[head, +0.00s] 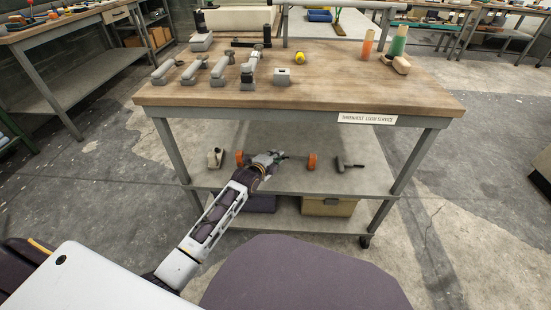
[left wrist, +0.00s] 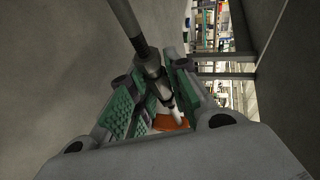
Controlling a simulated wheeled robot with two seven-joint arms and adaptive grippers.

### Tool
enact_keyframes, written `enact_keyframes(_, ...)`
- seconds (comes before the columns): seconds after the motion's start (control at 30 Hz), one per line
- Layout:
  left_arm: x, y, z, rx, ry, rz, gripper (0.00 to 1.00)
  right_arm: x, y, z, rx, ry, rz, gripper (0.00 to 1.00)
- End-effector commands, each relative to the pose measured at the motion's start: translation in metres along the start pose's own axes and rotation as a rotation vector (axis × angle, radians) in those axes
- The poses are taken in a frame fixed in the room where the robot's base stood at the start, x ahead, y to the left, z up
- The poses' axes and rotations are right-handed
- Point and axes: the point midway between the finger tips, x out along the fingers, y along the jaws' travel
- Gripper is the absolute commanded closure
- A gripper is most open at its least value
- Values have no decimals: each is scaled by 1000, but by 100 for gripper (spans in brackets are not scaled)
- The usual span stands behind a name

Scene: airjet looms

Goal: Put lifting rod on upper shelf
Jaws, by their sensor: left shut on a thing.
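The lifting rod, a thin dark bar with orange ends (head: 312,161), lies level across my left gripper (head: 274,157) in the head view. My left gripper is shut on the rod near its middle and hides part of it. The left wrist view shows the grey rod (left wrist: 149,63) between the green-padded fingers of my left gripper (left wrist: 158,92), with an orange part (left wrist: 170,122) beyond. The rod is over or on the upper shelf (head: 345,185) under the table top; I cannot tell whether it touches. My right gripper is not in view.
A small pale object (head: 215,157) stands left of the rod, and a dark T-shaped tool (head: 348,164) lies right of it. The wooden table top (head: 330,95) overhangs the shelf and bears several grey tools. A yellowish box (head: 328,207) is on the bottom shelf.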

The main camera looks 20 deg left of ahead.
Motion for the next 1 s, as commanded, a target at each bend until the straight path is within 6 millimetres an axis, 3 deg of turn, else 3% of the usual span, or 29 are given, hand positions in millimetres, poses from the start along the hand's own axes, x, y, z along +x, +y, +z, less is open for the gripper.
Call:
enact_keyframes(0.17,1,0,0,0,0,-4,100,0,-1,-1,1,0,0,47)
enact_keyframes(0.2,1,2,0,0,0,1,79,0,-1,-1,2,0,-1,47)
enact_keyframes(0.37,1,2,0,0,0,1,60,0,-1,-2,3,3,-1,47)
enact_keyframes(0.77,0,0,0,-1,0,0,60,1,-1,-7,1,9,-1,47)
enact_keyframes(1.0,-10,0,0,0,0,2,60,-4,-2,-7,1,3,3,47)
